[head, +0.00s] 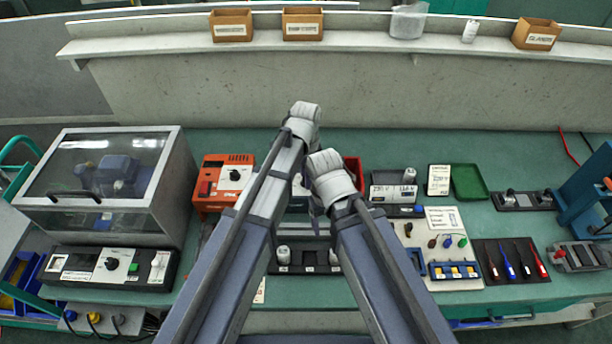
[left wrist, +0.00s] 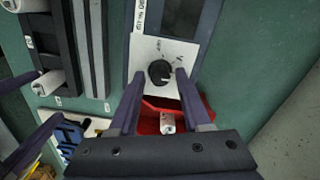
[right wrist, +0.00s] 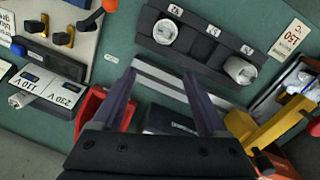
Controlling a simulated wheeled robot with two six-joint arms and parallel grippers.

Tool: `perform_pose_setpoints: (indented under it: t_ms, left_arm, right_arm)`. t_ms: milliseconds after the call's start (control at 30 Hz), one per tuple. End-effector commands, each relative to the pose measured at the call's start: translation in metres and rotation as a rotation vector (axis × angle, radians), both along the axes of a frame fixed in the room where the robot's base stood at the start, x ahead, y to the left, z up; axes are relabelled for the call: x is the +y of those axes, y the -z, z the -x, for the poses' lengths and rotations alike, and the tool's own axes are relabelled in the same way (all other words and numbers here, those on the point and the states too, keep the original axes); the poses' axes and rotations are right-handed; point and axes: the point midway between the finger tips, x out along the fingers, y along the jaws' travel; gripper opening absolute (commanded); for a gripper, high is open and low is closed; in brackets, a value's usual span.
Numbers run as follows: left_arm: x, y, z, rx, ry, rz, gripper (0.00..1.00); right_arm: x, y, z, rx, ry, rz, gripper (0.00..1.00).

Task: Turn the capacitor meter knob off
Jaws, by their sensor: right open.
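The capacitor meter (left wrist: 148,50) shows in the left wrist view as a dark-cased unit with a dark screen and a white panel. Its round black knob (left wrist: 159,72) has small marks around it, too small to read. My left gripper (left wrist: 160,77) is open, with its fingertips on either side of the knob in that view; I cannot tell whether they touch it. My right gripper (right wrist: 160,76) is open and empty over the bench.
A red bin (left wrist: 152,117) with a white cylinder lies close to the meter panel. A black holder (right wrist: 195,48) with white cylinders is near my right gripper. An orange meter (head: 212,189) and a clear-lidded box (head: 180,190) stand at left. A wall ledge (head: 345,45) runs behind.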

Motion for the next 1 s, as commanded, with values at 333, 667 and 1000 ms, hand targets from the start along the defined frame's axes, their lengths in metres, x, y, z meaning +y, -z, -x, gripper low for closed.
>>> perform_pose_setpoints:
  t_ms: [333,667,1000]
  left_arm:
    - [0.0,0.0001,0.0,0.0,0.0,0.0,0.07]
    - [0.0,0.0001,0.0001,0.0,0.0,0.0,0.0]
    - [0.0,0.0001,0.0001,0.0,-0.09,0.0,0.0]
  right_arm:
    - [0.0,0.0001,0.0,0.0,0.0,0.0,0.76]
    - [0.0,0.0001,0.0,0.0,0.0,0.0,0.76]
    - [0.0,0.0001,0.0,0.0,0.0,0.0,0.76]
